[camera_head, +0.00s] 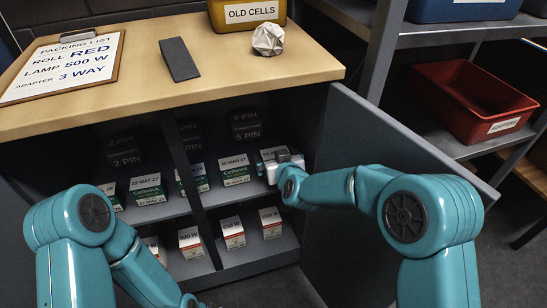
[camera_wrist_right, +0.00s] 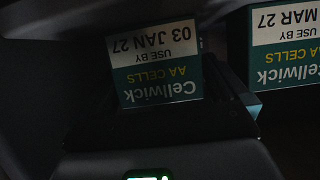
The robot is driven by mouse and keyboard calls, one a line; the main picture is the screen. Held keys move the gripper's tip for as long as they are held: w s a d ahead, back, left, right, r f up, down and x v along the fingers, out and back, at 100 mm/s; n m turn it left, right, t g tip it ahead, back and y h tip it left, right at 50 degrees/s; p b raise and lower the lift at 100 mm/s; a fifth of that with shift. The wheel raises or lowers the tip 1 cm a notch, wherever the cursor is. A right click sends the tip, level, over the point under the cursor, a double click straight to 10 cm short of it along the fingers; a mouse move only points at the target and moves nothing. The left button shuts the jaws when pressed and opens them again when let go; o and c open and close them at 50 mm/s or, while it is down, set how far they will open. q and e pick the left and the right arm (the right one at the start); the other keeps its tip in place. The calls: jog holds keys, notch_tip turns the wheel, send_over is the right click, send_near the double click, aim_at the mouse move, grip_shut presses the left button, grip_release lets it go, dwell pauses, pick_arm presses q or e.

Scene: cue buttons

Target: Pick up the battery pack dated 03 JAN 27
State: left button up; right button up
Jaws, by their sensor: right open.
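The battery pack dated 03 JAN 27 (camera_wrist_right: 155,62) is a green and white Cellwick AA pack, upside down in the right wrist view, straight ahead of my right gripper. My right gripper (camera_head: 284,158) is open at the right end of the cabinet's upper shelf in the head view. It hides most of the pack there, and the dark wrist view does not show whether the fingers touch it. A pack dated in MAR 27 (camera_wrist_right: 286,50) stands beside it and also shows in the head view (camera_head: 235,171). My left arm is low at the left; its gripper is out of view.
More packs, one dated 28 MAY 27 (camera_head: 146,189), stand left on the shelf. Bulb boxes (camera_head: 232,233) stand below. A divider (camera_head: 190,190) and the open cabinet door (camera_head: 390,145) flank the space. The wooden top (camera_head: 120,75) is above; a red bin (camera_head: 470,100) is right.

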jog(key=shift+x, duration=1.15)
jog(key=c, duration=1)
jog(key=shift+o, duration=0.2)
